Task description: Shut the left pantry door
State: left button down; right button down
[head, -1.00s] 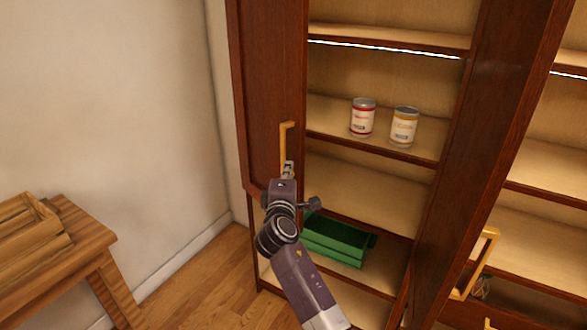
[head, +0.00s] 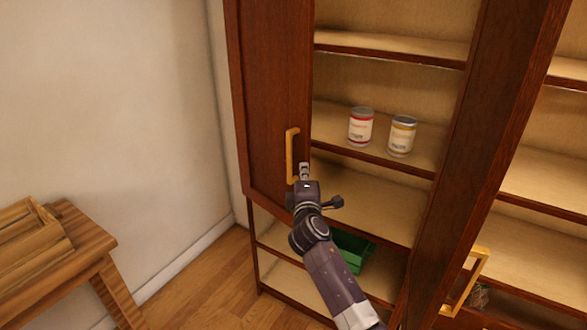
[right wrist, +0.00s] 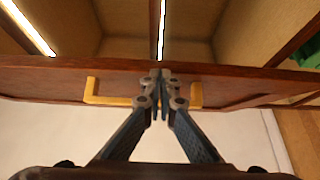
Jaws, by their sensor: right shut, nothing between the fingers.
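The left pantry door (head: 268,100) is a dark reddish-brown panel in the head view. It stands partly open, with the shelves visible past its free edge. Its yellow handle (head: 290,155) is a vertical bar near that edge. My right gripper (head: 304,168) is shut and empty, just right of the handle's lower part, by the door's free edge. In the right wrist view, the closed fingers (right wrist: 160,78) overlap the door (right wrist: 55,75) and lie in front of the handle (right wrist: 105,99); I cannot tell whether they touch. My left gripper is not in view.
Two cans, red-labelled (head: 361,126) and yellow-labelled (head: 402,136), stand on a pantry shelf. A green bin (head: 356,250) sits lower, partly behind my arm. Another yellow handle (head: 474,283) shows at the lower right. A wooden table (head: 95,240) with a crate (head: 30,235) stands left.

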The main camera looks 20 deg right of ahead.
pick_arm(q)
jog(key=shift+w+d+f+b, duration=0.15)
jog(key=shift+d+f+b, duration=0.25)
jog(key=shift+b, duration=0.35)
pick_arm(e)
jog(key=w+d, duration=0.4)
jog(key=d, duration=0.3)
jog(key=shift+d+r, duration=0.15)
jog(key=shift+d, duration=0.25)
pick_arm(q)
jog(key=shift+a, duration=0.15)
